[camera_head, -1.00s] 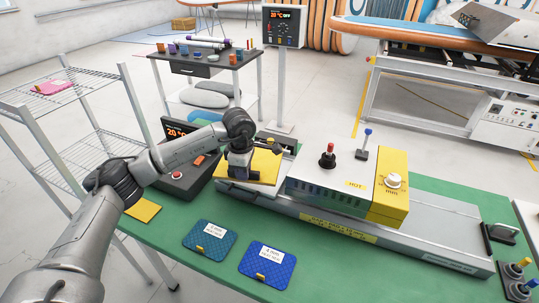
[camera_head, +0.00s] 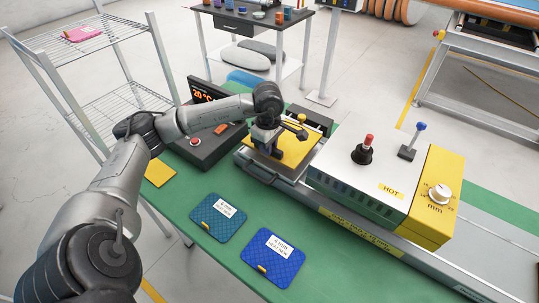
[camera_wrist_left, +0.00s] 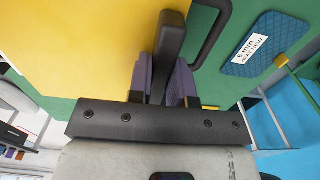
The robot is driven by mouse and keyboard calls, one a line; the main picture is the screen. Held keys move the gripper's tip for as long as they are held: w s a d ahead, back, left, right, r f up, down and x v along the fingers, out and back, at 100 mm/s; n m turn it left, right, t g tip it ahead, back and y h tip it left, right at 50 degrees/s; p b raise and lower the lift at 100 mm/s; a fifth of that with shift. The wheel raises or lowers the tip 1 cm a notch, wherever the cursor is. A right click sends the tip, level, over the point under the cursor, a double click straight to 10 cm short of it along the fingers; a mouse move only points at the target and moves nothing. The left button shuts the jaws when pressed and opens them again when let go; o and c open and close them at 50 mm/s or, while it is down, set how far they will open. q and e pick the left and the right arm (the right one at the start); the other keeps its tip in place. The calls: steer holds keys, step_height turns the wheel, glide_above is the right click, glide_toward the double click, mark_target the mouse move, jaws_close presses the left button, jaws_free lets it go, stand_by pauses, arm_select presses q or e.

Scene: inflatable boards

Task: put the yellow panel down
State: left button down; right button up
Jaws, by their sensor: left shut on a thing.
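The yellow panel (camera_head: 297,153) is a flat sheet over the near-left end of the grey machine bed (camera_head: 283,182), left of the white and yellow housing. My left gripper (camera_head: 268,147) is shut on it near its left side. In the left wrist view the yellow panel (camera_wrist_left: 70,50) fills the upper left, and the gripper's fingers (camera_wrist_left: 165,80) are at its edge. The panel looks flat and low over the bed; I cannot tell whether it touches it. My right gripper is not in view.
A teal pad (camera_head: 217,217) and a blue pad (camera_head: 272,256) lie on the green table (camera_head: 190,245). A small yellow piece (camera_head: 160,173) lies at its left edge. A dark control box (camera_head: 205,148) stands behind. The hot housing (camera_head: 375,185) has levers on top.

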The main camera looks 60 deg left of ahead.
arm_select(q)
steer(key=shift+w+f, duration=0.1)
steer(key=shift+f, duration=0.35)
steer(key=shift+f+b, duration=0.45)
steer(key=shift+f, duration=1)
steer(key=shift+a, duration=0.1)
steer(key=c, duration=1.1)
jaws_free()
steer(key=shift+f, duration=0.1)
steer(key=shift+o, duration=0.2)
